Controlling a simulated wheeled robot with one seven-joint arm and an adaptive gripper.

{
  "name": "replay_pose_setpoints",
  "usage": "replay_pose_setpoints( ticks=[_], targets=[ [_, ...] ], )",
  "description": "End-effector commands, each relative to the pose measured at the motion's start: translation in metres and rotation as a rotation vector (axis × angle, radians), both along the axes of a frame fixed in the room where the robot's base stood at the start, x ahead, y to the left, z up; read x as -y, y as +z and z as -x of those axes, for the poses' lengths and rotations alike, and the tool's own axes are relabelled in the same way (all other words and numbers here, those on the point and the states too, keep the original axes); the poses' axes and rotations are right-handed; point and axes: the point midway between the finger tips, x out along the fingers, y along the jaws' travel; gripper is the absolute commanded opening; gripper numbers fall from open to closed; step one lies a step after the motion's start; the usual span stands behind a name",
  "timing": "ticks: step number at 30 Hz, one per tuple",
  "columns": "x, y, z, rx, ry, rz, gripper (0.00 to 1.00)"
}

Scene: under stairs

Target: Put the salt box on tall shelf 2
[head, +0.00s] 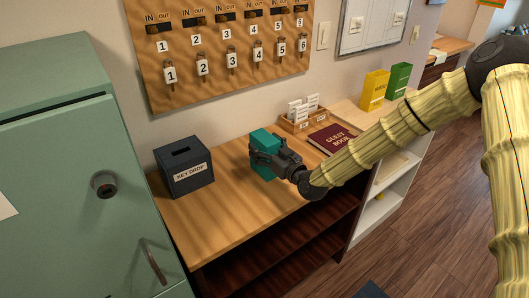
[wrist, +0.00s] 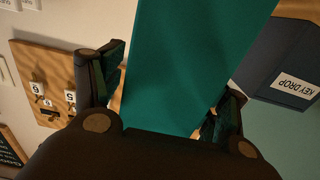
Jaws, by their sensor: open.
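A teal box (head: 264,138), which I take to be the salt box, stands upright on the wooden desk (head: 235,207); no label on it is readable. My gripper (head: 266,160) is at the box, low on its near side. In the wrist view the teal box (wrist: 195,55) fills the space between the two fingers of my gripper (wrist: 165,90), one finger on each side. The jaws are open, and I cannot tell whether either finger touches the box. No shelf is marked as tall shelf 2.
A dark key drop box (head: 184,168) stands left of the teal box. A card holder (head: 302,115) and a red guest book (head: 333,138) lie to the right. Yellow (head: 373,91) and green (head: 398,80) boxes stand on a white shelf unit (head: 378,208). A green cabinet (head: 70,170) is at left.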

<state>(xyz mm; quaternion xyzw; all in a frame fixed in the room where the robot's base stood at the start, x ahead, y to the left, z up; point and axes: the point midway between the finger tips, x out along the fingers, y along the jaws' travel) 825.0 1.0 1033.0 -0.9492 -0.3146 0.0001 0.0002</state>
Motion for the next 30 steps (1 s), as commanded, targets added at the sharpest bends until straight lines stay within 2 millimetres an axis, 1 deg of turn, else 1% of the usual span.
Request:
replay_pose_setpoints(
  ticks=[3,8,9,17,18,20,30],
  targets=[
    [-0.0024,-0.0001,-0.0032,0.0,0.0,0.0,0.74],
    [-0.0023,-0.0005,-0.0031,0.0,0.0,0.0,0.74],
    [-0.0024,-0.0005,-0.0031,0.0,0.0,0.0,0.72],
    [-0.0022,-0.0004,-0.003,0.0,0.0,0.0,0.25],
    [-0.0023,-0.0004,-0.0029,0.0,0.0,0.0,0.18],
    [-0.0023,0.0005,-0.0031,0.001,0.0,-0.001,0.08],
    [-0.0024,0.0041,-0.0032,0.002,0.0,0.0,0.08]
  ],
)
